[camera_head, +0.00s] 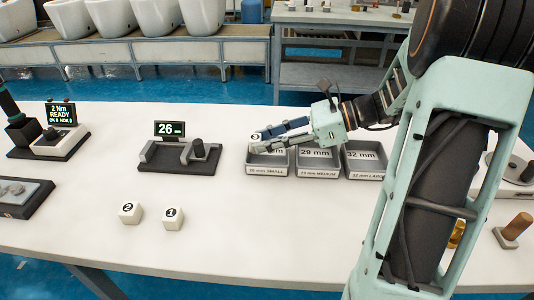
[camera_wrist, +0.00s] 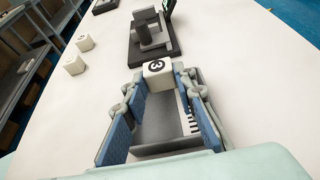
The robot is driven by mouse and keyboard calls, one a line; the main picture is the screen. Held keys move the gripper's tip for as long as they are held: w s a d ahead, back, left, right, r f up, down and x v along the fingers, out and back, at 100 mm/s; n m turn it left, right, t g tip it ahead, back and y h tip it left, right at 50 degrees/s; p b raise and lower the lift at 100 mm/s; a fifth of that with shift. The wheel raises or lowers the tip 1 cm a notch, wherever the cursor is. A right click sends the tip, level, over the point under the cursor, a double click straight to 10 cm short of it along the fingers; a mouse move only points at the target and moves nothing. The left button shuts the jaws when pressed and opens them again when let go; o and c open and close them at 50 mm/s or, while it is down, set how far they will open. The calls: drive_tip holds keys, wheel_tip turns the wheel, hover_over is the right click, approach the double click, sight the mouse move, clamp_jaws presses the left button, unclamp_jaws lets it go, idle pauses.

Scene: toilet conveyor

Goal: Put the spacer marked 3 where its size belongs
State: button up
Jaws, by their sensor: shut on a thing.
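The white spacer marked 3 (camera_wrist: 158,72) sits between the fingertips of my gripper (camera_wrist: 160,80) in the wrist view, its number facing the camera. In the head view my gripper (camera_head: 256,142) is shut on it at the small tray (camera_head: 267,170), the leftmost of three grey trays. The arm covers part of that tray, and I cannot tell whether the spacer touches it. The medium tray (camera_head: 317,172), marked 29 mm, and large tray (camera_head: 364,174), marked 32 mm, stand to its right. The measuring gauge (camera_head: 180,160) has a display (camera_head: 169,129) reading 26 mm.
Spacers marked 2 (camera_head: 130,212) and 1 (camera_head: 172,218) stand on the white table in front of the gauge. A torque device (camera_head: 52,143) reading READY is at the left. A brown-handled tool (camera_head: 515,230) is at the right. The front middle of the table is clear.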

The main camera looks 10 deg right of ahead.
wheel_tip(320, 180, down, 3)
drive_tip(key=shift+r+b, duration=0.1)
drive_tip(key=shift+b, duration=0.9)
drive_tip(key=o, duration=1)
drive_tip(key=shift+r, duration=0.15)
drive_tip(key=p+v, duration=0.3)
drive_tip(key=v, duration=0.9)
drive_tip(key=shift+s+p, duration=0.1)
drive_tip(key=shift+p, duration=0.2)
